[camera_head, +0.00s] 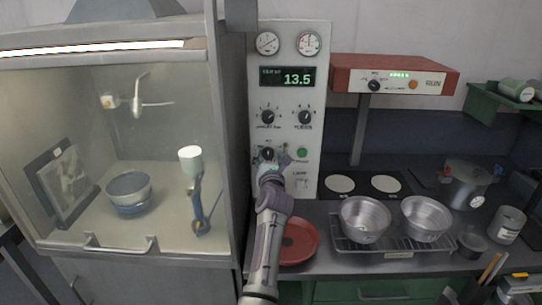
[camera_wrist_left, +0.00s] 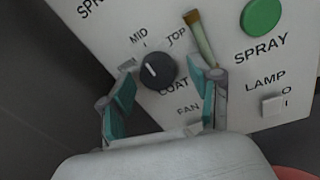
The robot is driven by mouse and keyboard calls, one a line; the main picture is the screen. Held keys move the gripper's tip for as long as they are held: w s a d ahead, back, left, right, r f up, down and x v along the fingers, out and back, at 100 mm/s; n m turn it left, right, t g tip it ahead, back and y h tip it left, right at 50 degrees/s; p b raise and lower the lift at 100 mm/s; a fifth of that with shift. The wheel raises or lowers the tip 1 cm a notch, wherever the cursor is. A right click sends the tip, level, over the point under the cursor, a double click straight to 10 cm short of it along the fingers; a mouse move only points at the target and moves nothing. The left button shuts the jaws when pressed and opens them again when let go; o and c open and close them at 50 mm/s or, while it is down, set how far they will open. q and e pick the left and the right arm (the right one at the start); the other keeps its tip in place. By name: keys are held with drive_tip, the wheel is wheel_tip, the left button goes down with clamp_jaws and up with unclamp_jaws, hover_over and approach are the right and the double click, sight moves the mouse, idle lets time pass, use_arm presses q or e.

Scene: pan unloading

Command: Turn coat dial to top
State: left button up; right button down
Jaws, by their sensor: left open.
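The coat dial (camera_wrist_left: 157,70) is a round black knob with a white mark on the pale control panel (camera_wrist_left: 240,80). The mark points up and left, nearer the MID label than the TOP label at its upper right. In the head view the dial (camera_head: 267,153) shows just above my left gripper (camera_head: 271,165). In the left wrist view my left gripper (camera_wrist_left: 164,88) is open, its teal finger pads on either side of the dial's lower part. I cannot tell whether the pads touch it. My right gripper is not in view.
A green SPRAY button (camera_wrist_left: 261,16) and a LAMP switch (camera_wrist_left: 273,104) sit right of the dial. A slim gold-tipped stick (camera_wrist_left: 199,38) shows by the right finger. Above are two more knobs (camera_head: 267,117). A glass-fronted booth (camera_head: 110,150) stands left; metal pans (camera_head: 364,219) stand right.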

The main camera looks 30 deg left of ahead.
use_arm(q)
drive_tip(key=shift+s+r, duration=0.1)
drive_tip(key=shift+s, duration=0.05)
drive_tip(key=shift+c, duration=0.4)
drive_tip(key=c, duration=1.1)
drive_tip(key=shift+o, duration=0.2)
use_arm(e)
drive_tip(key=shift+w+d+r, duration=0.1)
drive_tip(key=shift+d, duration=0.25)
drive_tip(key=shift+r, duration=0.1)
